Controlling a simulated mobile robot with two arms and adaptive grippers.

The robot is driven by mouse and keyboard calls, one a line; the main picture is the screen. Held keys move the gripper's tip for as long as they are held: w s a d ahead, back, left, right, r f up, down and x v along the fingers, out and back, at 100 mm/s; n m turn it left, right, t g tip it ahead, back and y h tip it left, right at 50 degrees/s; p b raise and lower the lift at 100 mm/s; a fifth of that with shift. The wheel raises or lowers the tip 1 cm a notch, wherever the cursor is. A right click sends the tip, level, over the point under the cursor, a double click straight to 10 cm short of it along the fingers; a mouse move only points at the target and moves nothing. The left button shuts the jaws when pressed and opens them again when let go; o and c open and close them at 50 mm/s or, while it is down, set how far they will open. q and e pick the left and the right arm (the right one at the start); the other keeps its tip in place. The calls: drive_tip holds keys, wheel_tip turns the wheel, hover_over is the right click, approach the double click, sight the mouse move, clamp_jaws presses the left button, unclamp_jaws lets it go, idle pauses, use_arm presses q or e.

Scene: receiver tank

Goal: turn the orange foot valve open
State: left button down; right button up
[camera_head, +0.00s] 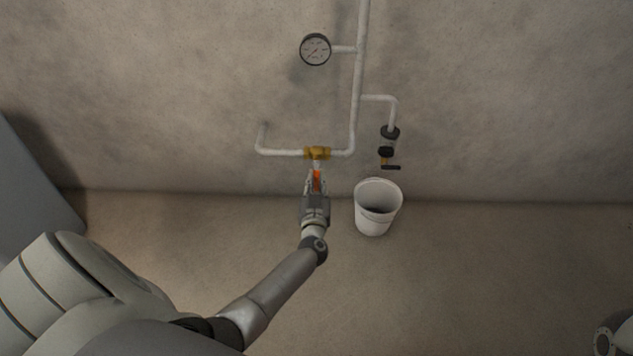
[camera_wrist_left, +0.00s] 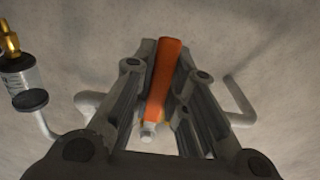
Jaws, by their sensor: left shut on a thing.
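The orange foot valve's handle (camera_head: 317,180) points down from a brass valve body (camera_head: 317,153) on the low white pipe along the wall. My left gripper (camera_head: 316,184) is shut on the orange handle, with a finger on each side of it. In the left wrist view, the orange handle (camera_wrist_left: 164,80) lies between the two fingers of the left gripper (camera_wrist_left: 163,85), slightly tilted. The valve body is mostly hidden behind the handle there. My right gripper is not in view.
A white bucket (camera_head: 376,212) stands on the floor just right of my left gripper. Above it hangs a dark-capped filter bowl (camera_head: 389,142) with a small tap. A round gauge (camera_head: 315,49) is higher on the wall. Open floor lies to the right.

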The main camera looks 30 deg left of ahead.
use_arm(q)
drive_tip(key=shift+d, duration=0.1)
idle(0.3)
drive_tip(key=shift+w+d+r+n+p, duration=0.15)
drive_tip(key=shift+w+d+n, duration=0.25)
drive_tip(key=shift+n, duration=0.55)
drive_tip(key=shift+w+d+r+n+p, duration=0.2)
drive_tip(key=shift+d+n, duration=0.35)
drive_tip(key=shift+n, duration=0.45)
drive_tip(key=shift+w+d+r+n+p, duration=0.15)
drive_tip(key=shift+w+d+n, duration=0.25)
drive_tip(key=shift+n, duration=0.55)
drive_tip(key=shift+s+d, duration=0.1)
drive_tip(key=c, duration=1.4)
unclamp_jaws()
drive_tip(key=shift+s, duration=0.1)
drive_tip(key=shift+v, duration=3.65)
